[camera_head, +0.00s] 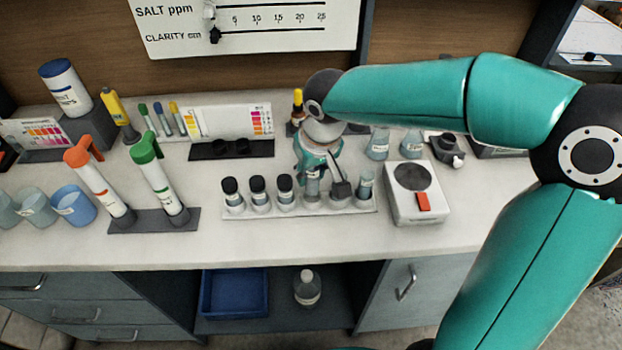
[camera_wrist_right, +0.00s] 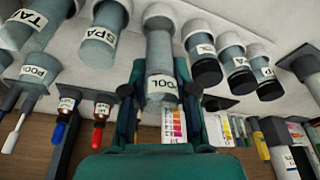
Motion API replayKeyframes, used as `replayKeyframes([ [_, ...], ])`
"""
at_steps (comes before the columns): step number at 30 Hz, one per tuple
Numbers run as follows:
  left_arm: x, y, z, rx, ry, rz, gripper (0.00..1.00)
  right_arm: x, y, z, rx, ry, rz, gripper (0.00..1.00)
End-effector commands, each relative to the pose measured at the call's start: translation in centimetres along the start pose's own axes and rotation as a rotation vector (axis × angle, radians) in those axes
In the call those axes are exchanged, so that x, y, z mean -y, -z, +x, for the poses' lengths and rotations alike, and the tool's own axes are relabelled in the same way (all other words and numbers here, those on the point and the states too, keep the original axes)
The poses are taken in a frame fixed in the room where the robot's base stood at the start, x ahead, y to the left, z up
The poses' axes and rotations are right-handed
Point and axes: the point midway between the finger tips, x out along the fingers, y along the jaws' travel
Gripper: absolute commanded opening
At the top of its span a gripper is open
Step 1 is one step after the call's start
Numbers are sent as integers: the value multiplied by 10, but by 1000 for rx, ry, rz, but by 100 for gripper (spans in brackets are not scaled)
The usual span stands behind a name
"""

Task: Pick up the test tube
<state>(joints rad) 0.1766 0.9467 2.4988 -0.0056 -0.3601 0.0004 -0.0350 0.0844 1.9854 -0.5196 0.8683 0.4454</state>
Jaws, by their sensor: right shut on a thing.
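The test tube is a clear grey-blue tube with a white label reading POOL, in the centre of the wrist view (camera_wrist_right: 160,52). In the head view the tube (camera_head: 312,187) stands upright at the white rack (camera_head: 235,214), partly hidden by my gripper. Its lower end appears to be at its rack place; I cannot tell whether it is lifted at all. My right gripper (camera_head: 325,182) comes down from above and is shut on the tube; its dark fingers flank the tube in the wrist view (camera_wrist_right: 160,100). My left gripper is not in view.
Several black-capped vials (camera_head: 257,188) stand in the rack on the left. Another open tube (camera_head: 365,185) stands at its right end. A white scale (camera_head: 415,190) is right of the rack. Tall tubes with green (camera_head: 147,146) and orange tops stand on the left.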

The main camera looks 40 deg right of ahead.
Motion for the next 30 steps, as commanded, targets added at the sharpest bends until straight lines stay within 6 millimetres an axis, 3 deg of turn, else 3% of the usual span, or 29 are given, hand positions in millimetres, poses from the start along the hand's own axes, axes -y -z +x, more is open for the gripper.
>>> replayKeyframes([
  [12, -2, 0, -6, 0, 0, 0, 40, 1, 29, -101, -7, 3, -1, 4],
  [18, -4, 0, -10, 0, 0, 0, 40, 1, 39, -140, -4, 2, -1, 4],
  [24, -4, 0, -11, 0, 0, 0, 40, 0, 44, -157, -2, 1, -1, 4],
  [30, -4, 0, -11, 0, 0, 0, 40, 0, 44, -160, -1, 1, -2, 4],
])
